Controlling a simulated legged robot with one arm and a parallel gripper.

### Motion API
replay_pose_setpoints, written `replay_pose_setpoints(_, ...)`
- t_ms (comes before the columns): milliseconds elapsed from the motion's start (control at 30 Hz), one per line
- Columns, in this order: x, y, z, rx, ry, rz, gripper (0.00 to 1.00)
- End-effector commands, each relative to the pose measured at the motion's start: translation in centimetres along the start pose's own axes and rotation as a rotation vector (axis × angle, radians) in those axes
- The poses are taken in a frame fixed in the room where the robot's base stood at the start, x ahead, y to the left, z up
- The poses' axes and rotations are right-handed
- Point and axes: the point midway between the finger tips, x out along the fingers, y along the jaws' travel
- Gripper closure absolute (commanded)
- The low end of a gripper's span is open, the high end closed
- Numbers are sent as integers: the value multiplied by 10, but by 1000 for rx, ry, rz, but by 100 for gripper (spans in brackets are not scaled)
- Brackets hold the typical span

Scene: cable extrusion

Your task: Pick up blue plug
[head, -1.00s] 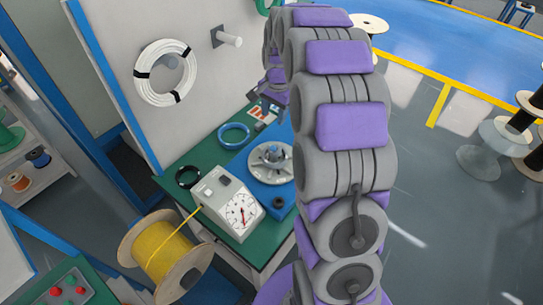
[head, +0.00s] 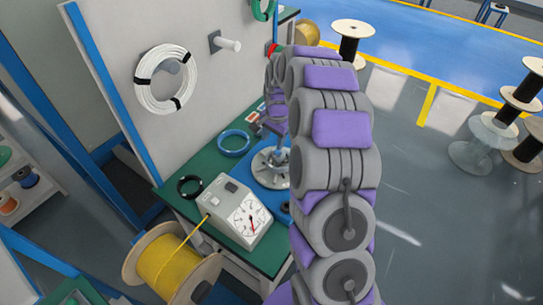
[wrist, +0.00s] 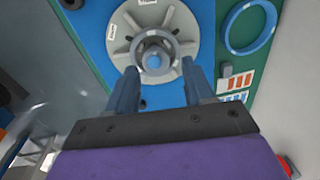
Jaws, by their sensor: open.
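The blue plug (wrist: 153,62) shows in the wrist view as a small round blue end at the hub of a grey spoked disc (wrist: 120,45). My gripper (wrist: 158,67) is open, with one finger on each side of the plug in that view. I cannot tell how far above the plug the fingertips are. In the head view the gripper (head: 266,132) is over the grey disc (head: 268,178), partly hidden by my arm. The plug cannot be made out clearly there.
The disc rests on a blue plate on a green bench (head: 203,163). A blue ring (head: 234,143), a black ring (head: 190,187) and a dial meter (head: 240,215) are nearby. A white panel (head: 195,80) with a white cable coil (head: 165,77) borders the bench. A yellow spool (head: 170,262) stands in front.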

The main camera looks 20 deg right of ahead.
Motion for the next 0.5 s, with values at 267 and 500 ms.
replay_pose_setpoints(267,25,3,-4,5,-3,-3,48)
replay_pose_setpoints(500,57,-4,8,2,5,7,48)
